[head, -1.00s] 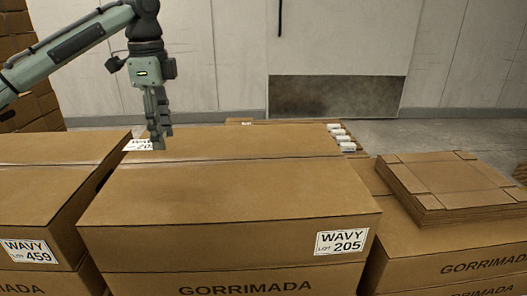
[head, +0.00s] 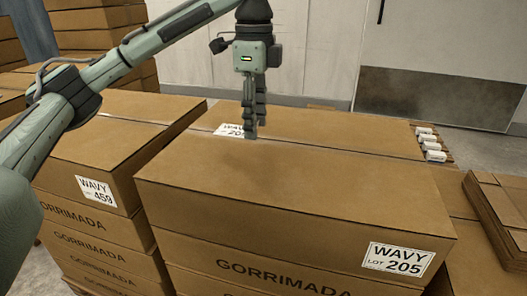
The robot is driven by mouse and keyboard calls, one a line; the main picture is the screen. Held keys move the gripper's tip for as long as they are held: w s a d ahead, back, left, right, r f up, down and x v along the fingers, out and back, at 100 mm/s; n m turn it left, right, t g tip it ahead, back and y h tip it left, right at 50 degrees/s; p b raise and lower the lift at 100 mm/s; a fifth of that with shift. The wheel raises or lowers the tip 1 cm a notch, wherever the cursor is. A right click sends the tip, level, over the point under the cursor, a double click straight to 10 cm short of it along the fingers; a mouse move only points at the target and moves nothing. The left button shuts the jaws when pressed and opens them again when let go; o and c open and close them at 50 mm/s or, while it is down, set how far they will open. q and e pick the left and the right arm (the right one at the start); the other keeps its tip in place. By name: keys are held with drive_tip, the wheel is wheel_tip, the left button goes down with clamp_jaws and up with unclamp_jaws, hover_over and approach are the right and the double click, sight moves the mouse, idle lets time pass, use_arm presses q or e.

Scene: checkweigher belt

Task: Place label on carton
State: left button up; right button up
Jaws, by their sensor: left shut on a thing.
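My left gripper (head: 251,136) points down at the far left part of the top of the middle carton (head: 300,185). It is shut on a white label (head: 229,130) with black print reading WAVY and 205, partly hidden behind the fingers. The label lies about flat at the carton's top; I cannot tell whether it touches the cardboard. The carton's front face has a label (head: 398,259) reading WAVY LOT 205 at its right end. My right gripper is not in view.
A carton stack (head: 95,150) with a label (head: 96,191) reading LOT 459 stands to the left. Several small white items (head: 431,145) lie behind on the right. Flattened cardboard (head: 500,205) is stacked at the right edge. A pale wall (head: 310,50) stands behind.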

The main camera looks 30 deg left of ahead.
sight(261, 160)
use_arm(q)
drive_tip(key=shift+s+d+f, duration=0.2)
drive_tip(key=shift+d+f, duration=0.1)
drive_tip(key=shift+d, duration=0.15)
drive_tip(key=shift+s+d+f, duration=0.2)
drive_tip(key=shift+d+f, duration=0.05)
drive_tip(key=shift+d, duration=0.15)
drive_tip(key=shift+d+f, duration=0.1)
drive_tip(key=shift+f, duration=0.1)
wheel_tip(261, 160, down, 3)
drive_tip(key=shift+f, duration=0.35)
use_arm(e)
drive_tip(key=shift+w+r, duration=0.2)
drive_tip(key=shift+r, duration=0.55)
use_arm(q)
drive_tip(key=o, duration=0.8)
drive_tip(key=shift+c, duration=0.2)
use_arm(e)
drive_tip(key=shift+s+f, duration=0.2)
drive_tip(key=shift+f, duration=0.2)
